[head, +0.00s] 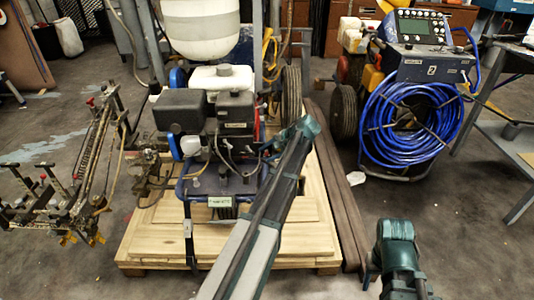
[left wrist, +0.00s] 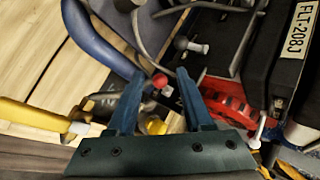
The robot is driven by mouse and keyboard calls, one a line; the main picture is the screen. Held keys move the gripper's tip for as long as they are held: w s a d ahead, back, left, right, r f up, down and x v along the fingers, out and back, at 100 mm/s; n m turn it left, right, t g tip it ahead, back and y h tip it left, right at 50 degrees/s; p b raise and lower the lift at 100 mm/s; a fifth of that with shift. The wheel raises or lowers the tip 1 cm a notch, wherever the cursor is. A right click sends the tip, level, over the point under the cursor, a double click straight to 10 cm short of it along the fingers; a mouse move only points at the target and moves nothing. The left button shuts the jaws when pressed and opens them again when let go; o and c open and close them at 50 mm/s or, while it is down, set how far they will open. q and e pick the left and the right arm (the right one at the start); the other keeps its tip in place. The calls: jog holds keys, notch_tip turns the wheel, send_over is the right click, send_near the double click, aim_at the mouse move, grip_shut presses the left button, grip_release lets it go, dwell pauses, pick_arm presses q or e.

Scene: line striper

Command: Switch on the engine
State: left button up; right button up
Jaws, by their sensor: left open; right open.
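The engine (head: 232,112), with black covers and a white tank on top, sits in the blue-framed striper on a wooden pallet. My left gripper (head: 274,147) is at the engine's right side in the head view. In the left wrist view its two blue-green fingers (left wrist: 160,76) are open. A small red-tipped knob (left wrist: 159,80) shows between the fingertips, with no clear contact. I cannot tell whether it is the engine's switch. A grey ball-ended lever (left wrist: 190,45) is just beyond, and a red part (left wrist: 236,116) is right of the fingers. My right gripper (head: 372,268) is low at right, open, away from the engine.
A blue curved tube (left wrist: 97,40) and a black box labelled FLT-208J (left wrist: 285,60) crowd the left gripper. The wooden pallet (head: 290,245) lies below. A machine with a coiled blue hose (head: 412,125) stands at right. Floor is free at lower right.

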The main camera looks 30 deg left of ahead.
pick_arm(q)
jog(key=p+v, duration=0.9)
jog(key=v, duration=0.4)
jog(key=s+d+f+m+h, duration=0.1)
jog(key=s+d+f+h, duration=0.25)
jog(key=s+d, duration=1.05)
jog(key=s+d+f+m+h, duration=0.15)
jog(key=s+d+h, duration=0.25)
jog(key=s+d, duration=1.05)
notch_tip(320, 180, up, 32)
jog(key=p, duration=3.2)
jog(key=shift+w, duration=0.3)
